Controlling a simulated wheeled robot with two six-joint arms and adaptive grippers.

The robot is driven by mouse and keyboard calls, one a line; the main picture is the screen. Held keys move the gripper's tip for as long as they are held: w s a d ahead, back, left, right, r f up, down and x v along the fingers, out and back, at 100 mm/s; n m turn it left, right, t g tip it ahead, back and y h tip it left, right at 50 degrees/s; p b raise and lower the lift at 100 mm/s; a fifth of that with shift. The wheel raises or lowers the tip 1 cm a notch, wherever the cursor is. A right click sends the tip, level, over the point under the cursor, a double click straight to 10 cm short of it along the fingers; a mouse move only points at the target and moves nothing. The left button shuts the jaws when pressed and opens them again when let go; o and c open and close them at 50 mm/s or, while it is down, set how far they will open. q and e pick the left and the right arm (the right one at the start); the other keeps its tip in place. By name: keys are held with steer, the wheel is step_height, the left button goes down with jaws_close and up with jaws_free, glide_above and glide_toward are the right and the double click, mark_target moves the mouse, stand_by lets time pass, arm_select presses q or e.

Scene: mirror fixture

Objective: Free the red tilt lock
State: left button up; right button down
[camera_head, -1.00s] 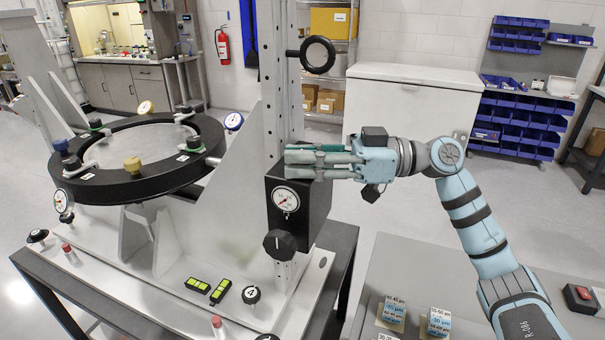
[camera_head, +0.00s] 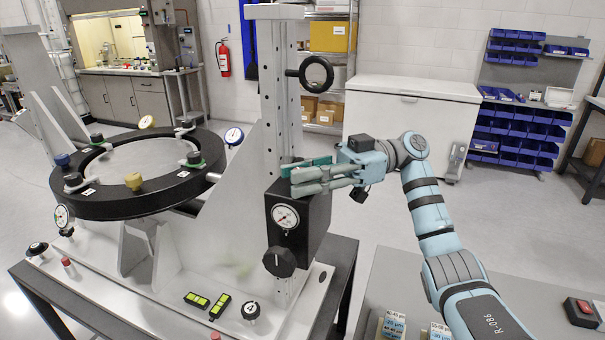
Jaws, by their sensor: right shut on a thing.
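My right gripper (camera_head: 308,181) reaches in from the right and is shut at the top of the black box (camera_head: 314,222) on the post. What it grips is hidden by its fingers; a teal-green piece (camera_head: 305,165) shows just behind them. I see no clearly red lock at the fingers. The box has a white-faced gauge (camera_head: 285,217) on its front and a black knob (camera_head: 279,262) below. A small red-topped peg (camera_head: 67,263) stands on the base plate at the left. My left gripper is not in view.
A large black ring (camera_head: 130,204) with clamps and dials fills the left of the fixture. A black handwheel (camera_head: 316,73) sticks out from the post (camera_head: 279,90) above my gripper. A grey bench (camera_head: 400,275) with a red button box (camera_head: 582,312) is at lower right.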

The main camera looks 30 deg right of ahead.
steer(key=c, duration=1.2)
jaws_free()
steer(key=shift+c, duration=0.2)
steer(key=shift+d, duration=0.1)
steer(key=d, duration=0.7)
steer(key=shift+d, duration=0.25)
steer(key=shift+s+a, duration=0.1)
